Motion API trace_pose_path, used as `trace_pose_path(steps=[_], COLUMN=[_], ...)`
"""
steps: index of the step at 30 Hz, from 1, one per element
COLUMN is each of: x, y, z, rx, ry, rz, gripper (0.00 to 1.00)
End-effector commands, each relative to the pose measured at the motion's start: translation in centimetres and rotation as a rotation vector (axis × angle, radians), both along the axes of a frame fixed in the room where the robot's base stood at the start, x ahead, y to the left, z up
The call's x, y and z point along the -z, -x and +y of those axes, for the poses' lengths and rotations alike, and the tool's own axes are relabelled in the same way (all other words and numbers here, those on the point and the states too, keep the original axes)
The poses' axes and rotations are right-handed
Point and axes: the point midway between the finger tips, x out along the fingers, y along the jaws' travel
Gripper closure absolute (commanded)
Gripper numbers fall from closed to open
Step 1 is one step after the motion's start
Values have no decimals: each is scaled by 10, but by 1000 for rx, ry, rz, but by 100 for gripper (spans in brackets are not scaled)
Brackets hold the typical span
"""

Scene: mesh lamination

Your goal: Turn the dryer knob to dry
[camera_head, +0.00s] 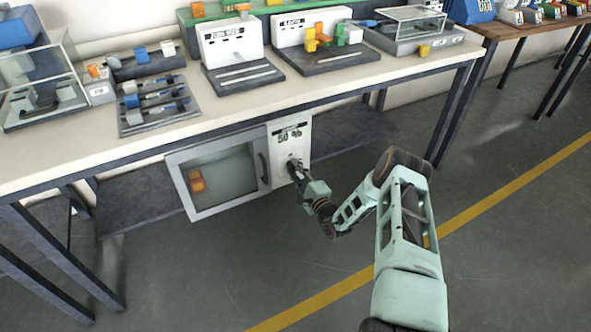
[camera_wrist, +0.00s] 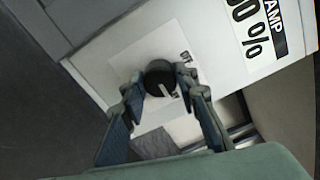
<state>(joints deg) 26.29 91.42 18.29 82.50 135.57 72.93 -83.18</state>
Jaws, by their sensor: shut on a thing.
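The dryer (camera_head: 222,170) is a grey box with a glass door, under the white workbench. Its white control panel (camera_head: 290,133) is on the right side and also shows in the wrist view (camera_wrist: 205,55). The round black dryer knob (camera_wrist: 158,76) has a white pointer mark, which points toward the lower right of the wrist view. My gripper (camera_wrist: 160,82) is shut on the knob, one finger on each side. In the head view my gripper (camera_head: 294,168) reaches the panel and mostly hides the knob.
The dryer door (camera_head: 215,180) looks closed, with orange and yellow items (camera_head: 196,182) visible behind the glass. The workbench (camera_head: 345,85) above carries several devices and trays. A dark shelf (camera_head: 350,128) extends right of the dryer. The floor in front is clear.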

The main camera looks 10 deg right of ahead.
Motion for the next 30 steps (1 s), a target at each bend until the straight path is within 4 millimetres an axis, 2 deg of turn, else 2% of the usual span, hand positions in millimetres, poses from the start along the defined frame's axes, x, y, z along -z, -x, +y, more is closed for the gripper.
trace_pose_path(steps=[19, 20, 21, 24, 30], x=[2, 2, 2, 1, 1], y=[1, 1, 1, 1, 0], z=[-2, -2, -2, -2, -1], rx=[4, 4, 3, 2, 2], ry=[49, 49, 49, 48, 48], rz=[-11, -11, -12, -13, -14], gripper=[96, 70, 66, 54, 54])
